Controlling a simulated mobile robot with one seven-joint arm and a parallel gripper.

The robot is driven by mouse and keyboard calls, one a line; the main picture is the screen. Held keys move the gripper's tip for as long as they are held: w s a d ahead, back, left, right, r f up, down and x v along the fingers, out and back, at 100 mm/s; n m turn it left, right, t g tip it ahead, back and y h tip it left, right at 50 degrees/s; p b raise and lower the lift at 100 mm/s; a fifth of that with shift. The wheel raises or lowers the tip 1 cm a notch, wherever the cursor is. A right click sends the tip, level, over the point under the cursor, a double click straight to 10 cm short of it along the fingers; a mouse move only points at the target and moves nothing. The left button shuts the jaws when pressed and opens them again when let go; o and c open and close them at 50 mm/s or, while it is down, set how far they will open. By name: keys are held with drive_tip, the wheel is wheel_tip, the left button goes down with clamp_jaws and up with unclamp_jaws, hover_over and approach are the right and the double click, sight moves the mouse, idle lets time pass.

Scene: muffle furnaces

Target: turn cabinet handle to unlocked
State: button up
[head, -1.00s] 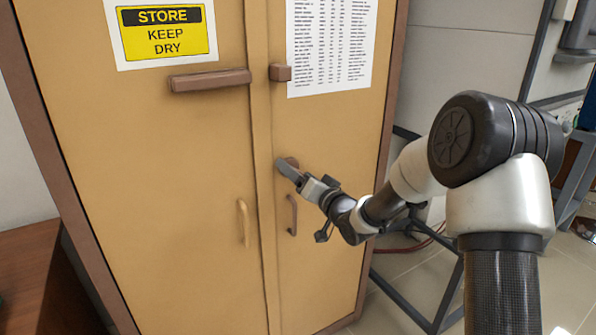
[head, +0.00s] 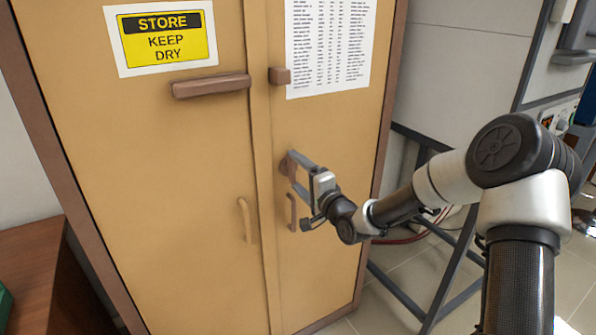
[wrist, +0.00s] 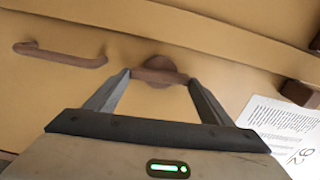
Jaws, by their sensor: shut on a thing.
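The tan cabinet (head: 150,130) has a small brown turn handle (head: 287,164) on its right door. In the wrist view, the turn handle (wrist: 158,75) is a short bar on a round base. My gripper (head: 297,174) is at it, fingers spread around the bar. In the wrist view, my gripper (wrist: 160,76) has a fingertip against each end of the bar. The bar lies roughly parallel to the brown pull (wrist: 60,55) on the same door, so about upright. In the head view, my fingers partly hide the handle. Both doors look closed.
The brown pull (head: 291,212) is just below my gripper. A tan pull (head: 244,220) is on the left door. A brown bar (head: 210,86) and block (head: 280,75) stick out above. A dark metal frame (head: 450,265) stands right of the cabinet.

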drive_tip(key=shift+m, duration=0.6)
drive_tip(key=o, duration=1)
drive_tip(key=shift+o, duration=0.2)
drive_tip(key=p+v, duration=0.2)
drive_tip(key=v, duration=1.5)
drive_tip(key=shift+s, duration=0.2)
drive_tip(key=shift+d, duration=0.15)
